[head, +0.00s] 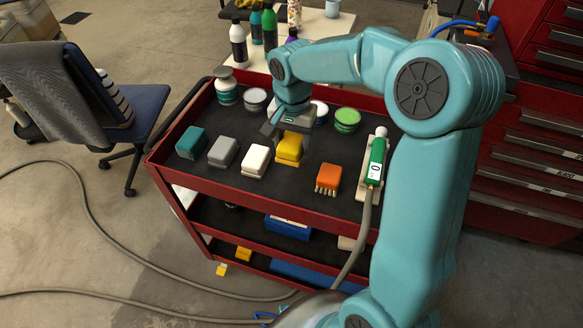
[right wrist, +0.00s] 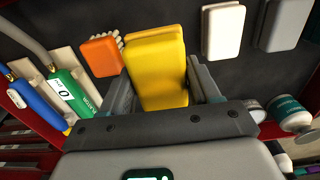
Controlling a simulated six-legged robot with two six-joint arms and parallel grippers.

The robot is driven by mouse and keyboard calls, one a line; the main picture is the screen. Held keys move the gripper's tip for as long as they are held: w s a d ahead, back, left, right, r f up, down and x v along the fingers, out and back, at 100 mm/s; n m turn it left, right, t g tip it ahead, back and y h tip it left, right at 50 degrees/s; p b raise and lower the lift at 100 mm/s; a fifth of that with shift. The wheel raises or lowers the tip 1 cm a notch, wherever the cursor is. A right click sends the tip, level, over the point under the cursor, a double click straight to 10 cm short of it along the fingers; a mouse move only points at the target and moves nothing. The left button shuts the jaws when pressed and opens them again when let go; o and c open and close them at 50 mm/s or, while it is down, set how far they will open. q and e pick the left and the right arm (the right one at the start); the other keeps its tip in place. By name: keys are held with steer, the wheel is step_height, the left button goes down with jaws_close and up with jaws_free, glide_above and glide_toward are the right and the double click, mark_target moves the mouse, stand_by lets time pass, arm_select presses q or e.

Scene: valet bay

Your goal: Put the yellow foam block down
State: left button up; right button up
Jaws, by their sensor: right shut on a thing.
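The yellow foam block (head: 289,151) is over the dark top shelf of the red cart, between the white block (head: 255,160) and the orange brush (head: 328,179). My right gripper (head: 286,134) reaches down from above and is shut on it. In the right wrist view the yellow block (right wrist: 157,65) sits between the two fingers of the right gripper (right wrist: 160,82). I cannot tell whether its underside touches the shelf. My left gripper is not in view.
The cart's top (head: 225,120) also holds grey (head: 223,151) and teal (head: 192,143) blocks, several round tins behind, and a green tool (head: 376,161) at right. Bare shelf shows in front of the block. A chair (head: 85,100) stands left, a red drawer cabinet (head: 540,110) right.

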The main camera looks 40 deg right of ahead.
mark_target(292, 176)
step_height(292, 176, down, 10)
steer(key=shift+w+f, duration=0.1)
steer(key=o, duration=0.9)
steer(key=shift+o, duration=0.2)
steer(key=shift+r, duration=0.2)
step_height(292, 176, up, 16)
steer(key=shift+a+f, duration=0.15)
